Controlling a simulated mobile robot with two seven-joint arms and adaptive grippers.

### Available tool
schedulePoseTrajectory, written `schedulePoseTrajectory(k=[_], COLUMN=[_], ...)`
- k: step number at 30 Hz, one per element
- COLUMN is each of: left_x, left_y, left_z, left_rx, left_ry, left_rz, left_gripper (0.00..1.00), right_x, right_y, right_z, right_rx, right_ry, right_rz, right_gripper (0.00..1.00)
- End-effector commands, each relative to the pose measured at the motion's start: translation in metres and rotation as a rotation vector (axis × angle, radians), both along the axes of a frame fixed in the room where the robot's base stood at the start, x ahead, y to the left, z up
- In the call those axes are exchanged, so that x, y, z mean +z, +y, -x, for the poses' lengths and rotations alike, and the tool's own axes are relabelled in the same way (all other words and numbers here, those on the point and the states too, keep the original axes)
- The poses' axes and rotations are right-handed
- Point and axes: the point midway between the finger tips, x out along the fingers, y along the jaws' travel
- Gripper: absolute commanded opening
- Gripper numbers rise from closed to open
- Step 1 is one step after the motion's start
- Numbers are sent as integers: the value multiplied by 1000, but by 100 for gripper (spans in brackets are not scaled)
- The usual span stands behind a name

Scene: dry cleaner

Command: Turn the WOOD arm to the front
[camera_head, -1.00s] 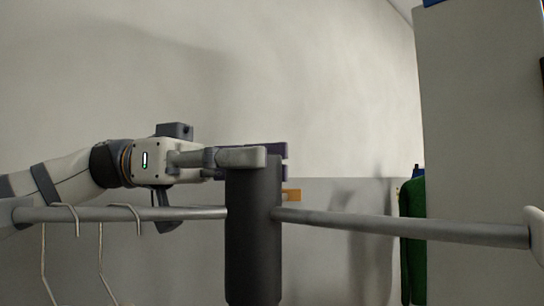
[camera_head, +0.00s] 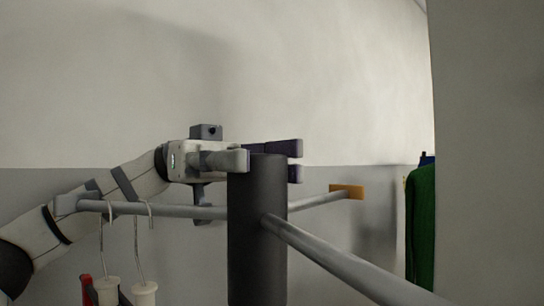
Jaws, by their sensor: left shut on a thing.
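A dark upright post (camera_head: 257,230) stands in the middle with several grey rack arms coming out of it. One arm (camera_head: 318,201) points away to the back right and ends in an orange-brown, wood-coloured plate (camera_head: 347,191). No lettering is readable, so I cannot confirm it is the WOOD arm. Another arm (camera_head: 340,268) runs to the front right, its end out of view. A third arm (camera_head: 180,211) points left. My left gripper (camera_head: 262,154) is shut on the post's top, a grey finger at its front left and dark finger parts behind. My right gripper is not in view.
Two hangers (camera_head: 141,245) hang from the left arm, with pale pieces (camera_head: 145,293) and a red one (camera_head: 86,290) low down. A green garment (camera_head: 422,228) hangs at the back right beside a large pale panel (camera_head: 490,150). The wall is behind.

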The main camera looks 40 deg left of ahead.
Motion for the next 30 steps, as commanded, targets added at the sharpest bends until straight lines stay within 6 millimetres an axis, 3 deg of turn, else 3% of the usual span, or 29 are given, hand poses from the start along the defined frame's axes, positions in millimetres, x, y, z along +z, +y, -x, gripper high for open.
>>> schedulePoseTrajectory(k=[10, 11, 13, 23, 26, 30], left_x=[-3, -3, -3, -1, 0, 0], left_y=[-1, -1, -1, 2, 17, 55], left_z=[0, 0, 0, -1, -4, -12], left_rx=[-5, -5, -4, -1, 2, 4], left_ry=[5, 5, 4, 2, 1, 3], left_rz=[-6, -6, -6, -1, 1, 0], left_gripper=[0, 55, 69, 69, 69, 69], right_x=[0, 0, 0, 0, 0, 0], right_y=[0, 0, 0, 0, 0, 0], right_z=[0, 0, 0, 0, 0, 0], right_rx=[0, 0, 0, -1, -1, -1], right_ry=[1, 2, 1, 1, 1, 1], right_rz=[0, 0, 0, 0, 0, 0], right_gripper=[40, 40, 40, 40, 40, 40])
